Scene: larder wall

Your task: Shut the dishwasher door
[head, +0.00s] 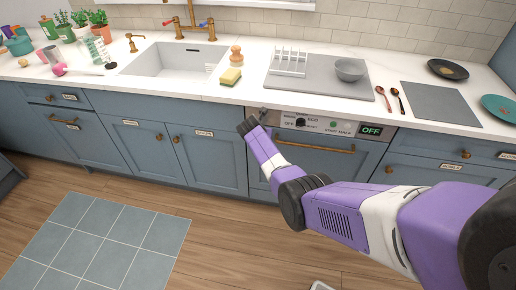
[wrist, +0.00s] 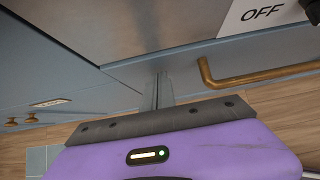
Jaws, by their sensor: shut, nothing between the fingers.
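The dishwasher door (head: 318,166) is a blue front with a brass bar handle (head: 330,148), below a steel control panel (head: 320,126) with dials and an OFF display. The door stands upright, about in line with the cabinet fronts beside it; I cannot tell if a small gap is left. My gripper (head: 250,122) is at the upper left of the dishwasher front, near the left end of the panel. In the wrist view, the shut, empty fingers (wrist: 163,84) point at the front, left of the handle (wrist: 255,78). I cannot tell whether they touch it.
Blue cabinets (head: 209,160) flank the dishwasher on the left, and drawers (head: 450,155) on the right. The white counter (head: 235,92) above carries a sponge (head: 230,76), a grey bowl (head: 349,69) and spoons.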

